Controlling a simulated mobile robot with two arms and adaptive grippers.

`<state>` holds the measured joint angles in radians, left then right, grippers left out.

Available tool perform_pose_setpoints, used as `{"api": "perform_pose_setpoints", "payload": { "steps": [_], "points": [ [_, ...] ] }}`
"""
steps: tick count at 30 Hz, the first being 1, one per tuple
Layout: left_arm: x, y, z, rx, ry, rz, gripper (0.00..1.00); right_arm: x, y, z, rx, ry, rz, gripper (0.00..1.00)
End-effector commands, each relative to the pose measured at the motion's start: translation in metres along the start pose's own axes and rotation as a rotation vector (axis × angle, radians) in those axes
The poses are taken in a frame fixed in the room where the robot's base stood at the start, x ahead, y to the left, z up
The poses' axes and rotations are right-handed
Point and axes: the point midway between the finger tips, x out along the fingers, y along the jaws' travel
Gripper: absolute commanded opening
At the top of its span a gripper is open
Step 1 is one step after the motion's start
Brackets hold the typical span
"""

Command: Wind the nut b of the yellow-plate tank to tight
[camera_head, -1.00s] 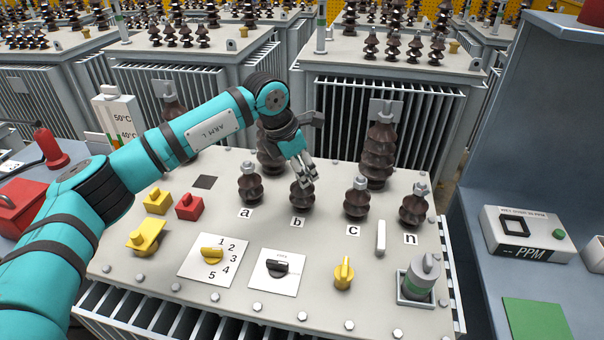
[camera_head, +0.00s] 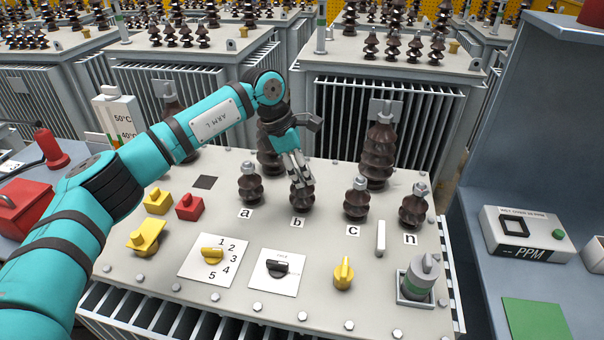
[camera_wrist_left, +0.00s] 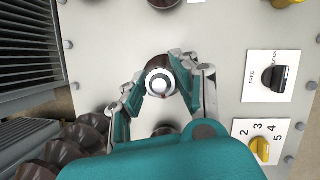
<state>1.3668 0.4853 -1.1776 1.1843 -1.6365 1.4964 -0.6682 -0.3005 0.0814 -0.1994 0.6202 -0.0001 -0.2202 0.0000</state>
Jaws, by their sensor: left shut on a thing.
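The brown ribbed bushing b (camera_head: 302,203) stands upright behind the "b" label on the pale tank top (camera_head: 225,292). My left gripper (camera_head: 301,181) comes down over the top of bushing b. In the left wrist view, the fingers (camera_wrist_left: 165,88) close around the round, light metal nut b (camera_wrist_left: 160,82) from both sides. The gripper is shut on the nut. In the head view the fingers hide most of the nut. My right gripper is in neither view.
Bushings a (camera_head: 250,186), c (camera_head: 357,202) and n (camera_head: 415,208) stand in the same row, close to b. Taller bushings (camera_head: 379,155) rise behind. A numbered yellow knob (camera_head: 212,254), a black switch (camera_head: 278,265) and a yellow handle (camera_head: 343,272) lie in front.

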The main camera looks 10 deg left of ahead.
Motion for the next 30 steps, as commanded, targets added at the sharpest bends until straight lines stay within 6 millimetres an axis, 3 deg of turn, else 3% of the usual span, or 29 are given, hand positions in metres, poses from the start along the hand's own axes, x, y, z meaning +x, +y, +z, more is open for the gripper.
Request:
{"api": "perform_pose_setpoints", "payload": {
  "steps": [9, 22, 30],
  "points": [
    [0.0017, -0.0008, -0.0001, 0.315, 0.003, -0.121, 0.00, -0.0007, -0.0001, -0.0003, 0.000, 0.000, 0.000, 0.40],
    [0.0019, -0.0007, -0.0002, 0.382, 0.002, -0.144, 0.00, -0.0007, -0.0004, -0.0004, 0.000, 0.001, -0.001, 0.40],
    [0.0017, -0.0006, 0.0003, 0.668, 0.002, -0.250, 0.00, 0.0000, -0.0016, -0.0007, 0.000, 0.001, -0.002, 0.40]
  ]
}}
